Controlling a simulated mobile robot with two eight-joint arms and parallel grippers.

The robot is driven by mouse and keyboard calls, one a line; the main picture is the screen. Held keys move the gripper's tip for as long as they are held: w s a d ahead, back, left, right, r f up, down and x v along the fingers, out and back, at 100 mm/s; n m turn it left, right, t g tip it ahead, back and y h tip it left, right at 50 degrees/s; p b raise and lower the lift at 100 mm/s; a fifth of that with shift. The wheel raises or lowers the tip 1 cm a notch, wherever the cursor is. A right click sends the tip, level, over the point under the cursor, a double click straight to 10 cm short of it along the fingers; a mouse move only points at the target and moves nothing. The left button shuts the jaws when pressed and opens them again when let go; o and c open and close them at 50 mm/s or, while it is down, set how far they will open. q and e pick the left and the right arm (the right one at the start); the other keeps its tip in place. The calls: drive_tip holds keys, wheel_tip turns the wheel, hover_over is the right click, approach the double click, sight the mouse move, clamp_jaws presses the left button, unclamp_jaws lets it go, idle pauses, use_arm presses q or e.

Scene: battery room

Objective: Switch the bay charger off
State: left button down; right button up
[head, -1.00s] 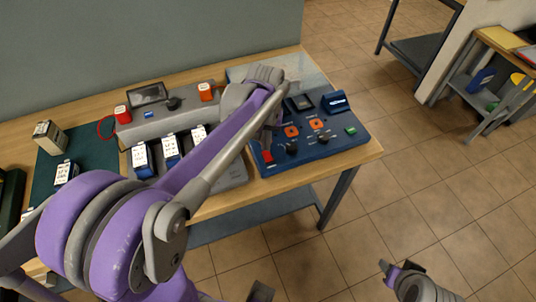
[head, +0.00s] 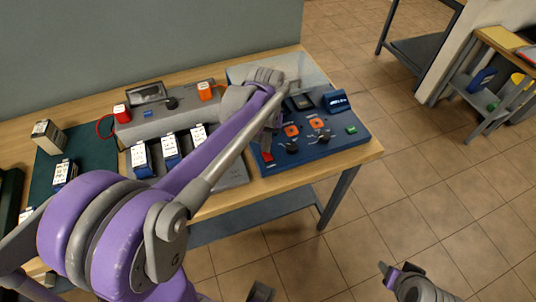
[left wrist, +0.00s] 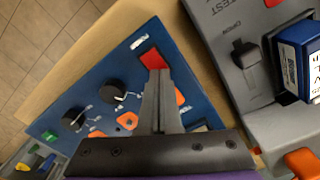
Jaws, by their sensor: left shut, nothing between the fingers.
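The blue control panel (head: 338,149) lies at the right end of the bench; it also shows in the left wrist view (left wrist: 105,76). A red switch (left wrist: 151,59) sits near its edge, and a bit of it shows in the head view (head: 267,157). My left gripper (left wrist: 158,76) is shut and empty, its tips at the red switch; I cannot tell whether they touch it. The panel also has two black knobs (left wrist: 76,119), orange squares (head: 316,124) and a green button (head: 351,129). My right gripper (head: 388,268) is low over the floor, its jaws unclear.
A grey unit (head: 185,125) with several blue-and-white batteries (head: 171,151) stands left of the panel. A green mat (head: 95,155) lies farther left.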

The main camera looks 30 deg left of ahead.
use_arm(q)
drive_tip(key=shift+f, duration=0.45)
use_arm(e)
drive_tip(key=shift+f, duration=0.35)
use_arm(q)
drive_tip(key=shift+r, duration=0.15)
use_arm(e)
drive_tip(key=shift+r, duration=0.1)
use_arm(q)
drive_tip(key=shift+w+r+p, duration=0.1)
drive_tip(key=shift+r+p, duration=1.7)
drive_tip(key=shift+r, duration=1.65)
use_arm(e)
drive_tip(key=r, duration=0.1)
drive_tip(key=w+r, duration=0.1)
drive_tip(key=r, duration=0.3)
drive_tip(key=shift+w+r, duration=0.1)
drive_tip(key=shift+w, duration=0.25)
use_arm(q)
drive_tip(key=s+d+f+m+t, duration=0.2)
drive_tip(key=s+d, duration=0.1)
drive_tip(key=s, duration=0.4)
drive_tip(key=s+d+f+m+t, duration=0.2)
drive_tip(key=s+d+t, duration=0.1)
drive_tip(key=s, duration=0.4)
drive_tip(key=shift+s+d+f+t, duration=0.15)
drive_tip(key=shift+s+d+t, duration=0.15)
drive_tip(key=shift+d, duration=0.1)
